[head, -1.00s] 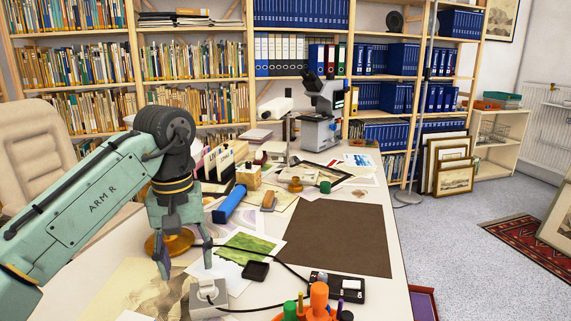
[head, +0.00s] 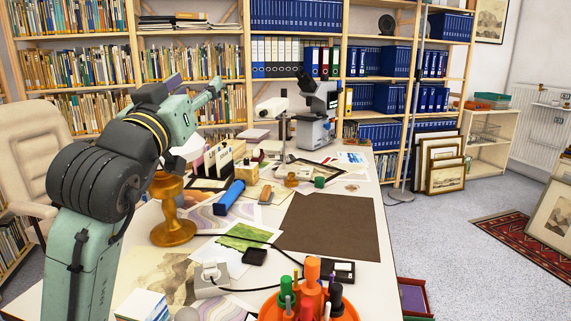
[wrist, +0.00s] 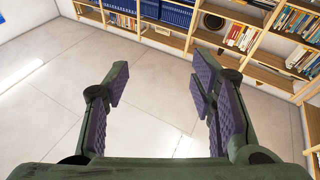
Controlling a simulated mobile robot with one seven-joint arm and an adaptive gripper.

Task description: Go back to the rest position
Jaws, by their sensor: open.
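My folded arm fills the left foreground. It hides part of the desk's left edge and the chair.
The desk (head: 362,268) holds a wooden stand (head: 173,229), a brown mat (head: 327,221), a blue cylinder (head: 229,196), a microscope (head: 318,110) and an orange tool holder (head: 337,304). Framed prints (head: 446,176) lean by the shelves. The grey floor at right is mostly clear.

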